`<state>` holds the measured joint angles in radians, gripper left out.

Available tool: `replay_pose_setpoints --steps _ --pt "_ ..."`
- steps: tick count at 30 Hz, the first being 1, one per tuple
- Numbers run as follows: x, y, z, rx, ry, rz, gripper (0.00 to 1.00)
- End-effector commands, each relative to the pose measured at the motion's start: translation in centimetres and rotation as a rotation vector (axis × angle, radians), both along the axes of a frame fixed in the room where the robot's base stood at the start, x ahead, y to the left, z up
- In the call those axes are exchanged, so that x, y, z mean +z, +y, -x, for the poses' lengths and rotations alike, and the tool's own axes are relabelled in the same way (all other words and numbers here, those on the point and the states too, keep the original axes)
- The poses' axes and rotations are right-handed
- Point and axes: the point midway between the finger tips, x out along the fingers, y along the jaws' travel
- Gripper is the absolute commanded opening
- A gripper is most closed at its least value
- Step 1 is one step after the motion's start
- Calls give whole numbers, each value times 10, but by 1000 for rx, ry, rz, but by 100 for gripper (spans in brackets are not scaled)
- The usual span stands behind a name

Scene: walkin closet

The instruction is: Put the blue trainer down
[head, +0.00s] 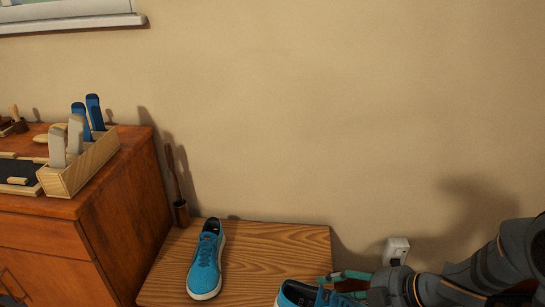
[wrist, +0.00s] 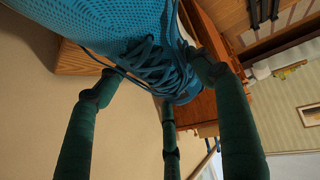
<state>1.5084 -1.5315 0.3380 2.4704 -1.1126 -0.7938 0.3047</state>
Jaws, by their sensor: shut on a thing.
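One blue trainer (head: 205,262) with a white sole stands upright on the wooden bench (head: 270,247), towards its left side. A second blue trainer (head: 296,294) shows at the bottom edge of the head view, partly cut off, near the bench's front right. My gripper (head: 328,284) reaches in from the right and its teal fingers are shut on this second trainer. In the wrist view the held trainer (wrist: 110,28) fills the top, its laces between the fingers (wrist: 150,80). I cannot tell whether its sole touches the bench.
A wooden cabinet (head: 110,215) stands left of the bench, with a wooden box (head: 85,170) of blue and pale shoe trees on top. A brown holder with a brush (head: 181,212) stands at the bench's back left corner. A wall socket (head: 397,248) is at right. The bench between the trainers is clear.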

Motion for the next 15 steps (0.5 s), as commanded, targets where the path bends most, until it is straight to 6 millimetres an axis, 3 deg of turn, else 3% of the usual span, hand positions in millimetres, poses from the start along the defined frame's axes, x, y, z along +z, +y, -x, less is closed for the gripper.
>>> replay_pose_setpoints --steps 3,15 --pt "1 -27 -1 -74 -1 0 12" --pt "63 -21 -2 -60 1 -5 12"
